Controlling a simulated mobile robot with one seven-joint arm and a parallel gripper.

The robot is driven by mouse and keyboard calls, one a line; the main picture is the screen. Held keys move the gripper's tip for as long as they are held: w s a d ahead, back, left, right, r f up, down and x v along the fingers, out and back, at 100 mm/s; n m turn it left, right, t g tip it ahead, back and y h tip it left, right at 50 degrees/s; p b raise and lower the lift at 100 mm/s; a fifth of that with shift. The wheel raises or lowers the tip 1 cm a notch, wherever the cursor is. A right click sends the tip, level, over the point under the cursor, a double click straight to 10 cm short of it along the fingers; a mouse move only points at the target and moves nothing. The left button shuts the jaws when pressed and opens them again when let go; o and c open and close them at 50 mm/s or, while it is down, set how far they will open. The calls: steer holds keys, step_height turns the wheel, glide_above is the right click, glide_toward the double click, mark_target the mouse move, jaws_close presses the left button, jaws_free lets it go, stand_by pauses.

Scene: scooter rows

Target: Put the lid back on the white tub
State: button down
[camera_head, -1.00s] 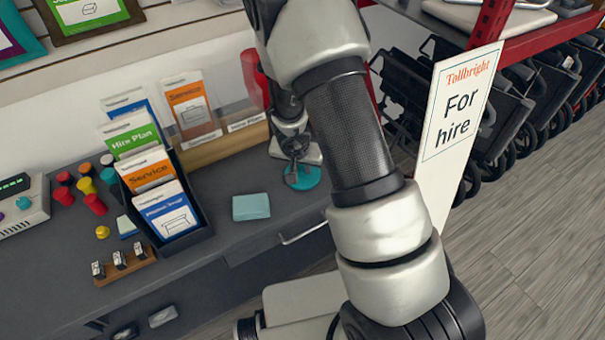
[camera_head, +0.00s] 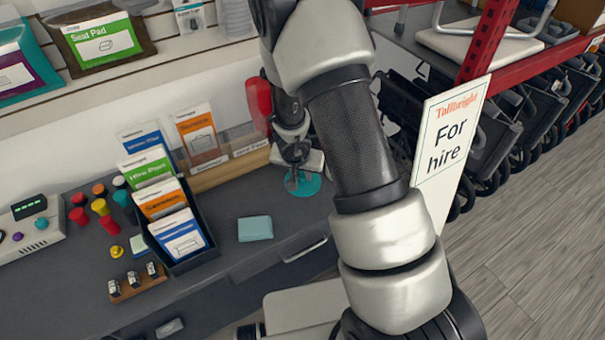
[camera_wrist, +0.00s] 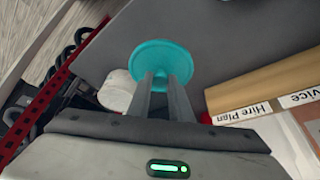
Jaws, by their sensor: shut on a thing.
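My gripper (camera_wrist: 165,88) is shut on the round teal lid (camera_wrist: 163,58), with both fingertips at its middle. In the head view, the lid (camera_head: 302,186) shows partly below my gripper (camera_head: 298,170), above or near the back right of the grey counter. The white tub (camera_wrist: 117,91) shows in the wrist view just left of the fingers, partly hidden by the gripper. Its opening cannot be made out. The lid is apart from the tub in that picture; the height between them is hard to tell.
A dark leaflet holder (camera_head: 185,262) stands on the counter (camera_head: 225,205), left of a teal pad (camera_head: 255,228). A wooden leaflet rack (camera_head: 228,168) runs along the wall by my gripper. A "For hire" sign (camera_head: 450,135) and red shelving (camera_head: 487,38) are at the right.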

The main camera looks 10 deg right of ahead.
mark_target(303, 179)
steer(key=shift+n+t, duration=0.3)
steer(key=shift+n, duration=0.4)
steer(key=r, duration=0.4)
steer(key=r+p, duration=0.1)
steer(key=r, duration=0.1)
steer(key=shift+s+d, duration=0.1)
steer(key=shift+s, duration=0.15)
steer(key=s+d+r+n+y, duration=0.2)
steer(key=s+r+n, duration=0.2)
steer(key=r, duration=0.3)
steer(key=shift+n, duration=0.3)
steer(key=shift+w+d+f+b, duration=0.2)
steer(key=shift+w+d+f, duration=1.7)
steer(key=shift+w+d, duration=0.15)
steer(key=shift+w+d+f+b, duration=0.2)
steer(key=shift+w+d+f, duration=1.65)
steer(key=shift+w+d, duration=0.2)
steer(key=shift+w+d+f+b, duration=0.2)
steer(key=shift+w+d+f, duration=1.75)
steer(key=shift+d, duration=0.2)
steer(key=f+b, duration=0.2)
steer(key=shift+b, duration=0.3)
steer(key=shift+b, duration=0.75)
steer(key=shift+f+b, duration=0.15)
steer(key=shift+b, duration=0.65)
